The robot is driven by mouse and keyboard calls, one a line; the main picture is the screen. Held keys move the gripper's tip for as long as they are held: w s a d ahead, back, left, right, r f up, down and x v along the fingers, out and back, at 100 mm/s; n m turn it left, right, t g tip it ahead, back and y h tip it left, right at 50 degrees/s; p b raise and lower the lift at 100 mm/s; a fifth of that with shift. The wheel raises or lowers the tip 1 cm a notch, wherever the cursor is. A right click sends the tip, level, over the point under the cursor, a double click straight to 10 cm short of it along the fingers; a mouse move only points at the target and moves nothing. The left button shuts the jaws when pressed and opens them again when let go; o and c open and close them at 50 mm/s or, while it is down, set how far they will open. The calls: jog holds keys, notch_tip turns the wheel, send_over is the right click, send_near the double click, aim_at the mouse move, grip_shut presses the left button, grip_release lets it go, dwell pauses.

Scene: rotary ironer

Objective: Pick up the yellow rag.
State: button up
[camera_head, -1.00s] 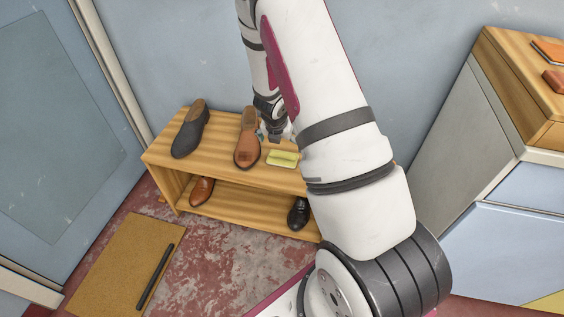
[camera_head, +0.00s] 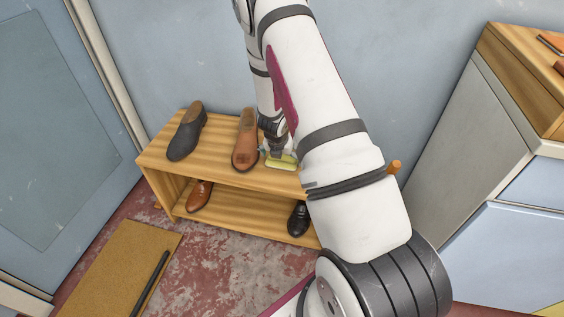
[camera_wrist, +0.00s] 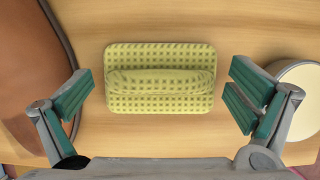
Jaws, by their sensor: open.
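The yellow rag (camera_wrist: 160,78) lies on the top board of the wooden shoe bench, with a raised fold across its middle. It also shows in the head view (camera_head: 281,163), just below my gripper (camera_head: 277,150). In the wrist view, my gripper (camera_wrist: 160,97) is open, with one finger to the left and one to the right of the rag. Both fingers are apart from the rag, and nothing is between them except the rag on the board below. My arm hides the right part of the bench in the head view.
The wooden bench (camera_head: 220,150) carries a dark shoe (camera_head: 186,135) and a brown shoe (camera_head: 245,142). The brown shoe (camera_wrist: 30,70) is close to the left finger. A round pale-topped object (camera_wrist: 298,88) is close to the right finger. A cabinet (camera_head: 450,140) stands at right.

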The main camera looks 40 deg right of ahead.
aim_at(283, 156)
jog(key=shift+c, duration=0.2)
jog(key=c, duration=0.9)
jog(key=shift+c, duration=0.5)
jog(key=shift+a, duration=0.1)
jog(key=shift+r, duration=0.35)
jog(key=c, duration=0.4)
jog(key=shift+r+p, duration=0.35)
jog(key=shift+p, duration=0.1)
jog(key=shift+c, duration=0.5)
notch_tip(283, 156, up, 2)
jog(key=shift+r+p, duration=0.1)
jog(key=shift+p, duration=0.45)
jog(key=shift+s, duration=0.3)
jog(key=s+a+r+b, duration=0.1)
jog(key=s+a, duration=0.3)
jog(key=s, duration=1)
jog(key=shift+s+a+r+b, duration=0.2)
jog(key=shift+s+b, duration=0.1)
jog(key=shift+s, duration=0.1)
